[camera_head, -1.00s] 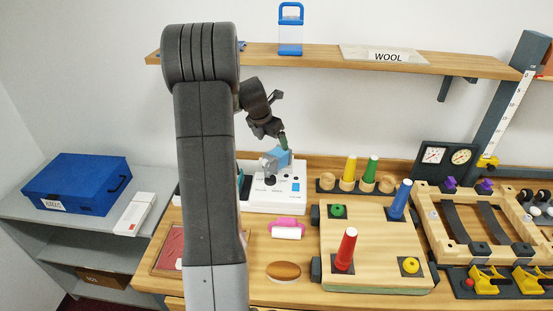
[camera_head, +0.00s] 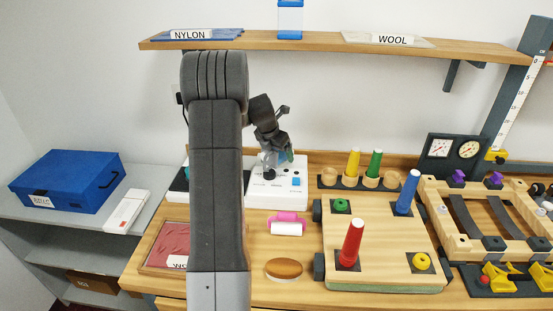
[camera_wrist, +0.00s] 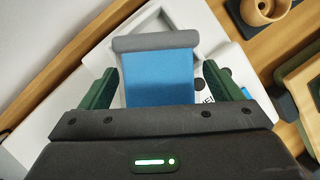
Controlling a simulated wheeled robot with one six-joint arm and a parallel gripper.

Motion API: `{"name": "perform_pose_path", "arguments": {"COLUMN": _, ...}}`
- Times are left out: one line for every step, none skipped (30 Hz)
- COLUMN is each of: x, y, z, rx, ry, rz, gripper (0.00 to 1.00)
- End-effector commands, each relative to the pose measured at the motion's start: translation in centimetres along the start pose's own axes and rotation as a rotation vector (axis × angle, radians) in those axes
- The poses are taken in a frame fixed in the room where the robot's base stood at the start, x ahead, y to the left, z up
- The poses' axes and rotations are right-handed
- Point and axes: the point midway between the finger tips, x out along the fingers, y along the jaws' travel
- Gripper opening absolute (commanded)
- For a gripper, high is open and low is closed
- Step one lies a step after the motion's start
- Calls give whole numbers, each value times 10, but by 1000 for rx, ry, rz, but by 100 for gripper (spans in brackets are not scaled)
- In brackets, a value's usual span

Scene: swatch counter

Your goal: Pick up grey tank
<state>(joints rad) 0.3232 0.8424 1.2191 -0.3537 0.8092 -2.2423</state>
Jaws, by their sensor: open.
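The tank shows in the wrist view as a blue block (camera_wrist: 158,80) with a rounded grey bar (camera_wrist: 155,41) along its far edge. It sits at the white machine (camera_wrist: 205,28); its underside is hidden. In the head view, only a grey bit of the tank (camera_head: 267,161) shows, at the back of the white machine (camera_head: 262,196). My gripper (camera_wrist: 160,86) is open, with one green finger on each side of the blue block. I cannot tell whether the fingers touch it. In the head view my gripper (camera_head: 285,158) is small and partly hides the tank.
A pink-handled roller (camera_head: 287,224) and a brown oval brush (camera_head: 284,269) lie in front of the machine. A wooden board with coloured pegs (camera_head: 383,255) is to the right. A shelf (camera_head: 300,40) runs above. A wooden cup (camera_wrist: 262,8) shows at the wrist view's upper right.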

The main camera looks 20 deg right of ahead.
Motion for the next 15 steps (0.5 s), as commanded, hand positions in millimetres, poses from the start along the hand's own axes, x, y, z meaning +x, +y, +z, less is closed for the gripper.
{"name": "perform_pose_path", "arguments": {"x": 1, "y": 0, "z": 0, "rx": 0, "ry": -1, "rz": 1, "gripper": 85}}
{"name": "perform_pose_path", "arguments": {"x": 1, "y": 0, "z": 0, "rx": 0, "ry": -1, "rz": 1, "gripper": 85}}
{"name": "perform_pose_path", "arguments": {"x": 0, "y": 0, "z": 0, "rx": 0, "ry": -1, "rz": 1, "gripper": 85}}
{"name": "perform_pose_path", "arguments": {"x": 0, "y": 0, "z": 1, "rx": 0, "ry": -1, "rz": 1, "gripper": 85}}
{"name": "perform_pose_path", "arguments": {"x": 0, "y": 0, "z": 1, "rx": 0, "ry": 0, "rz": 1, "gripper": 85}}
{"name": "perform_pose_path", "arguments": {"x": 0, "y": 0, "z": 0, "rx": 0, "ry": 0, "rz": 1, "gripper": 85}}
{"name": "perform_pose_path", "arguments": {"x": 0, "y": 0, "z": 0, "rx": 0, "ry": 0, "rz": 1, "gripper": 80}}
{"name": "perform_pose_path", "arguments": {"x": 0, "y": 0, "z": 0, "rx": 0, "ry": 0, "rz": 1, "gripper": 74}}
{"name": "perform_pose_path", "arguments": {"x": 0, "y": 0, "z": 0, "rx": 0, "ry": 0, "rz": 1, "gripper": 66}}
{"name": "perform_pose_path", "arguments": {"x": 0, "y": 0, "z": 0, "rx": 0, "ry": 0, "rz": 1, "gripper": 60}}
{"name": "perform_pose_path", "arguments": {"x": 0, "y": 0, "z": 0, "rx": 0, "ry": 0, "rz": 1, "gripper": 54}}
{"name": "perform_pose_path", "arguments": {"x": 0, "y": 0, "z": 0, "rx": 0, "ry": 0, "rz": 1, "gripper": 46}}
{"name": "perform_pose_path", "arguments": {"x": 0, "y": 0, "z": 0, "rx": 0, "ry": 0, "rz": 1, "gripper": 40}}
{"name": "perform_pose_path", "arguments": {"x": 0, "y": 0, "z": 0, "rx": 0, "ry": 0, "rz": 1, "gripper": 34}}
{"name": "perform_pose_path", "arguments": {"x": -1, "y": 0, "z": 1, "rx": 0, "ry": -1, "rz": 1, "gripper": 27}}
